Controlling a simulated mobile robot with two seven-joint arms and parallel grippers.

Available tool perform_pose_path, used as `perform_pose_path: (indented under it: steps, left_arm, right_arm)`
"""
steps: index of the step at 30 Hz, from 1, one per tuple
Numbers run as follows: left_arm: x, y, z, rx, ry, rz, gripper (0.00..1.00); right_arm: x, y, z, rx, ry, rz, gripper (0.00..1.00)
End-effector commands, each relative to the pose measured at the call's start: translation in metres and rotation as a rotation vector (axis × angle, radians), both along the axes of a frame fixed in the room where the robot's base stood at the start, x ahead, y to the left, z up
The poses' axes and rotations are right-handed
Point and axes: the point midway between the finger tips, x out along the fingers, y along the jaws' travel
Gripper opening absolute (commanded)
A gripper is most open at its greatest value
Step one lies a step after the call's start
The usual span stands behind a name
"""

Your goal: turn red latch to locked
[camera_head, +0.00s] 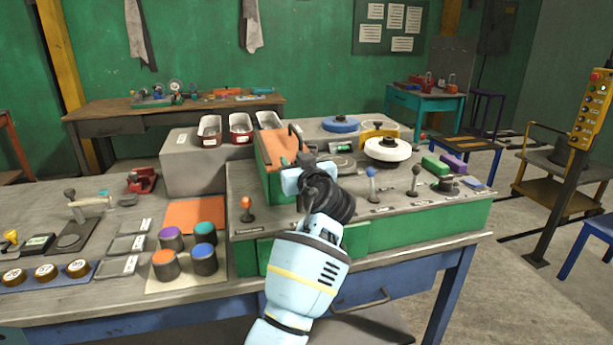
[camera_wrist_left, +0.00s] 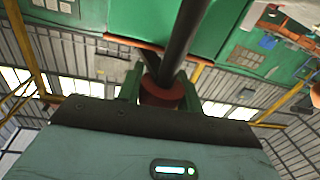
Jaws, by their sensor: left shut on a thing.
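My left arm comes in from the bottom of the head view, and its gripper (camera_head: 303,165) is at the front of the green machine bed, beside an orange-topped green block (camera_head: 283,150). In the left wrist view the two green fingers (camera_wrist_left: 158,82) are closed on a dark red round piece, which seems to be the red latch (camera_wrist_left: 161,94). A dark rod runs up from it. In the head view the latch is hidden behind my gripper and wrist, so I cannot tell its angle. My right gripper is not in view.
On the machine bed stand an orange-knobbed lever (camera_head: 246,204), a blue-knobbed lever (camera_head: 371,172), a grey-knobbed lever (camera_head: 415,170) and a white handwheel (camera_head: 387,150). Several colour-topped cylinders (camera_head: 203,260) stand to the left.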

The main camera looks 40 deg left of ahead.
Motion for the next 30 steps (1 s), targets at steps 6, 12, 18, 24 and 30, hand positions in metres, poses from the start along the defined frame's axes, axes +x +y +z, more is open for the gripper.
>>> perform_pose_path:
  steps: [6,12,18,24,30]
  left_arm:
    - [-0.001,0.001,-0.007,0.003,0.002,0.194,0.13]
    - [-0.004,0.003,-0.004,0.005,0.001,0.345,0.13]
    - [-0.007,0.003,-0.001,0.005,-0.001,0.450,0.15]
    - [-0.009,0.004,0.000,0.004,0.000,0.507,0.17]
    - [-0.010,0.004,0.001,0.003,-0.002,0.526,0.17]
  right_arm:
    - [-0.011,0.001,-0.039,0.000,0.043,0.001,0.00]
    - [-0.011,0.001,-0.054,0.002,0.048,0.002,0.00]
    - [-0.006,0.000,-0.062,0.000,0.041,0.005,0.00]
    - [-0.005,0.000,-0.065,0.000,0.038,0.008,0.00]
    - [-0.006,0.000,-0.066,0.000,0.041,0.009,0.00]
